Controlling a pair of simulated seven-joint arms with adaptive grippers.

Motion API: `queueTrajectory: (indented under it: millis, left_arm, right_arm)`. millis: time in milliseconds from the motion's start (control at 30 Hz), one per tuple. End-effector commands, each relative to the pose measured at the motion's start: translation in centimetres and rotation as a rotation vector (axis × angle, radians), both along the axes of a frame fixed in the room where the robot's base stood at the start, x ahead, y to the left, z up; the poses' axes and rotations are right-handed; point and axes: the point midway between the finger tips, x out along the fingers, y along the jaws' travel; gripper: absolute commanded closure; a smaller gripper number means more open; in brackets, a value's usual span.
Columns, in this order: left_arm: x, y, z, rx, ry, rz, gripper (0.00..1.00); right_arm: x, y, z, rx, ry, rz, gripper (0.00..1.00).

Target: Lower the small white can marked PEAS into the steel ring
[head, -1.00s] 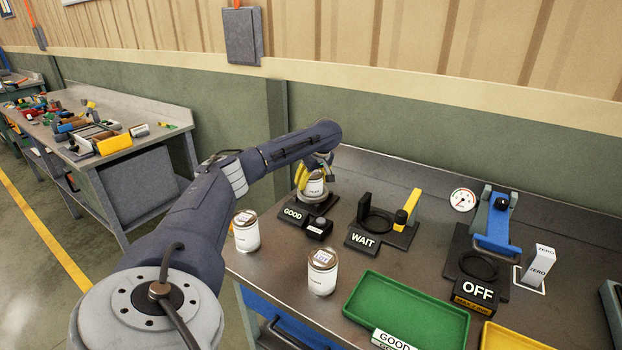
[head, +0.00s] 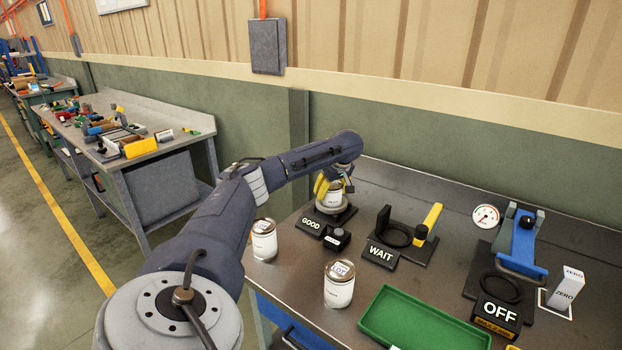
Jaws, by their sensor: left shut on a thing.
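My left gripper (head: 329,184), with yellow fingers, is shut on a small white can (head: 334,198) at the stand marked GOOD (head: 311,223). The can is upright, and the fingers and wrist hide its top. Its label is too small to read. A grey steel ring (head: 336,213) on that stand lies around or just under the can's lower end. I cannot tell how deep the can sits in it. My right gripper is not in view.
Right of the GOOD stand are a WAIT stand (head: 381,254), a green tray (head: 420,322), an OFF fixture (head: 499,311), a dial (head: 486,217) and a ZERO block (head: 566,288).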

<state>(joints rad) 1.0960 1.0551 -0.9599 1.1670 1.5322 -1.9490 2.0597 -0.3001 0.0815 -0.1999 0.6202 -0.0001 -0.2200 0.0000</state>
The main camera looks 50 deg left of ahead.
Motion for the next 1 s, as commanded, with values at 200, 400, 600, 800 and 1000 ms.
queueTrajectory:
  millis: [200, 400, 600, 800, 1000]
  left_arm:
    - [0.0, 0.0, 0.1, 0.0, -0.001, 0.001, 0.84]
    - [0.1, 0.0, 0.8, 0.001, -0.003, 0.0, 0.84]
    - [0.1, 0.0, 1.7, 0.0, -0.002, 0.0, 0.84]
    - [0.0, 0.0, 2.7, 0.001, -0.002, 0.0, 0.84]
    - [0.0, 0.0, 3.7, 0.001, -0.002, 0.0, 0.84]
  right_arm:
    - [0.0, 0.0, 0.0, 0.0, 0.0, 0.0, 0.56]
    - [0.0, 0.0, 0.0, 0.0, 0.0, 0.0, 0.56]
    - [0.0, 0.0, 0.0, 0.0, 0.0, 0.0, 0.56]
    - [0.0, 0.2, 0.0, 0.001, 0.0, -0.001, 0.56]
    - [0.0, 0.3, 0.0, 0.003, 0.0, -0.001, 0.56]
